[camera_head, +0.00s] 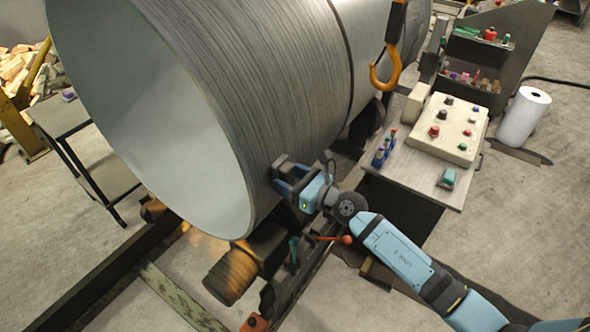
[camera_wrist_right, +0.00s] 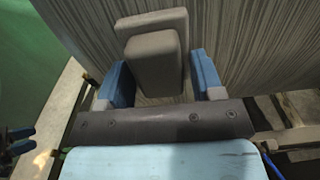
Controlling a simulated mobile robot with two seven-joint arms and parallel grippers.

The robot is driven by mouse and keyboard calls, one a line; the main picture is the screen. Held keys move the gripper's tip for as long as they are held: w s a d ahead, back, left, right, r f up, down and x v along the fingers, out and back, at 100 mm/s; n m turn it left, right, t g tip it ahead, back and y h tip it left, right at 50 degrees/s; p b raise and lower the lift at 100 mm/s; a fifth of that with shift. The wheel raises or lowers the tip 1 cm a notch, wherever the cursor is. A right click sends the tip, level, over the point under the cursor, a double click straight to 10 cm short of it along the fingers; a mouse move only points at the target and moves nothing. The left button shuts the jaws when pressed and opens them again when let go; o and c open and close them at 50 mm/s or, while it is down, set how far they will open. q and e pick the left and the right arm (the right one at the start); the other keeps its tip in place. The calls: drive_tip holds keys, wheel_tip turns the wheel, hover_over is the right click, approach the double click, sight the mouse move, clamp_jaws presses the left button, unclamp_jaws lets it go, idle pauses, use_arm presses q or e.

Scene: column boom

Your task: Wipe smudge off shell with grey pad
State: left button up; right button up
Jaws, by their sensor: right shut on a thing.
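The shell (camera_head: 270,75) is a large, brushed grey metal cylinder lying on its side, its open end facing lower left. Its streaked wall (camera_wrist_right: 255,50) fills the back of the right wrist view. My right gripper (camera_head: 284,181) is at the shell's lower right outer side, near the open rim. In the right wrist view its blue fingers are shut on the grey pad (camera_wrist_right: 153,65), a block with a wider plate at its far end. The plate faces the shell; I cannot tell whether it touches. I cannot make out a smudge.
A yellow hook (camera_head: 385,72) hangs beside the shell. A bench (camera_head: 412,172) with a button box (camera_head: 447,128) stands to the right. A roller (camera_head: 232,275) and an orange-knobbed lever (camera_head: 345,239) are below. A dark side table (camera_head: 75,118) stands left.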

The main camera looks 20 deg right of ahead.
drive_tip(key=shift+a, duration=0.1)
drive_tip(key=shift+s+d, duration=0.25)
drive_tip(key=shift+s, duration=0.15)
drive_tip(key=shift+v, duration=2.45)
drive_tip(key=shift+d, duration=0.15)
drive_tip(key=v, duration=0.3)
drive_tip(key=shift+b, duration=0.3)
drive_tip(key=shift+w, duration=0.15)
